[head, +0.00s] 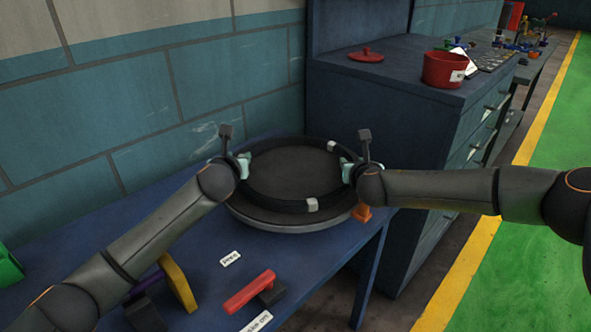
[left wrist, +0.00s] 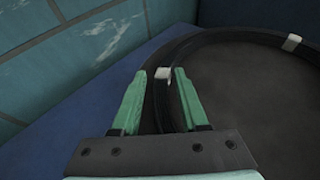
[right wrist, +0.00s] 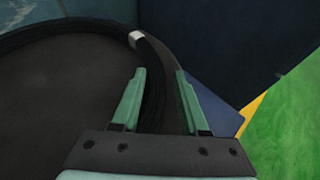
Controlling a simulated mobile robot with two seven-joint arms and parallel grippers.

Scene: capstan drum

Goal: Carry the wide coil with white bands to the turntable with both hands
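The wide black coil with white bands (head: 270,202) lies flat on the dark round turntable (head: 290,224), roughly centred on it. A white band faces the front right (head: 312,205). My left gripper (head: 243,165) is at the coil's left side. In the left wrist view its green fingers (left wrist: 160,100) stand either side of the coil (left wrist: 160,110) near a white band, with a gap showing. My right gripper (head: 347,168) is at the right side. In the right wrist view its fingers (right wrist: 160,100) straddle the coil (right wrist: 154,95), apart from it on the outer side.
The turntable stands on a blue table (head: 190,250) against a brick wall. A red-handled tool (head: 250,291), a label (head: 230,258) and a yellow piece (head: 177,283) lie in front. A dark cabinet (head: 425,120) with a red pot (head: 443,71) stands close behind right.

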